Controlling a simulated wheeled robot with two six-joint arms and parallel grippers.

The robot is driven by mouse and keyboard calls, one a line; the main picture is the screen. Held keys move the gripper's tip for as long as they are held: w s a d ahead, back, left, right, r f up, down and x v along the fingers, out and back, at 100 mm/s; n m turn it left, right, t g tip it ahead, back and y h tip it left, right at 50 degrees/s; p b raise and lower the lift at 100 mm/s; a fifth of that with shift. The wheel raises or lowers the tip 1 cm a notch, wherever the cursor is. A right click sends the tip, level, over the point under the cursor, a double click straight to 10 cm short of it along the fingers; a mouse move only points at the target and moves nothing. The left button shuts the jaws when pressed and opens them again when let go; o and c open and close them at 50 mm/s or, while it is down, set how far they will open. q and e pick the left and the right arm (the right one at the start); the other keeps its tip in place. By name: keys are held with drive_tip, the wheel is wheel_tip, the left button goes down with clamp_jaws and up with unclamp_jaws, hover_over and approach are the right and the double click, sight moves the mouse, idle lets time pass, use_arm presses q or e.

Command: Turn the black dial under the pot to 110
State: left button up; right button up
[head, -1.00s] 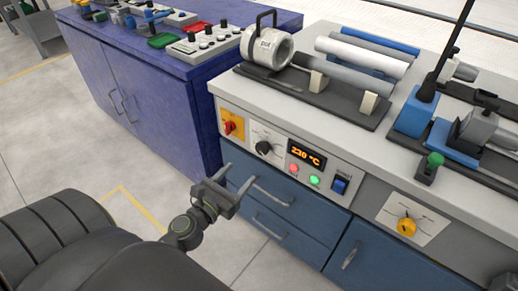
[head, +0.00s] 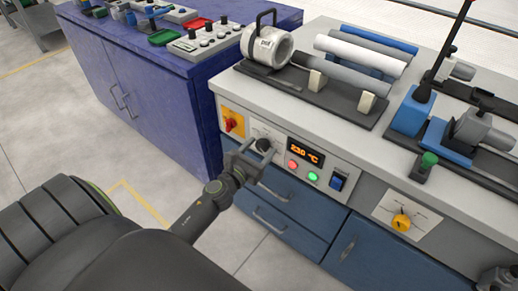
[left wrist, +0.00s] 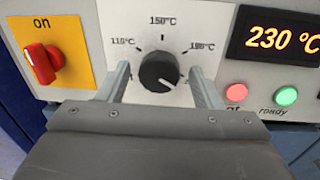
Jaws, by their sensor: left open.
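The black dial (head: 264,145) is on the front panel of the grey-topped bench, below the pot (head: 267,47). In the left wrist view the dial (left wrist: 159,71) has a white mark pointing to the lower right, past the right-hand scale label. Labels for about 110, 150 and 190 °C run around it from left to right. My left gripper (head: 258,153) is open in front of the panel. In the left wrist view its fingers (left wrist: 159,78) stand on either side of the dial, with visible gaps.
An orange display (head: 305,151) reads 230 °C. Beside the dial are a red switch on a yellow plate (head: 231,123), a red button (head: 293,164) and a green button (head: 313,175). Drawer handles stick out below. A yellow knob (head: 401,222) is further right.

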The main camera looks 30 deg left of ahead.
use_arm(q)
drive_tip(key=c, duration=1)
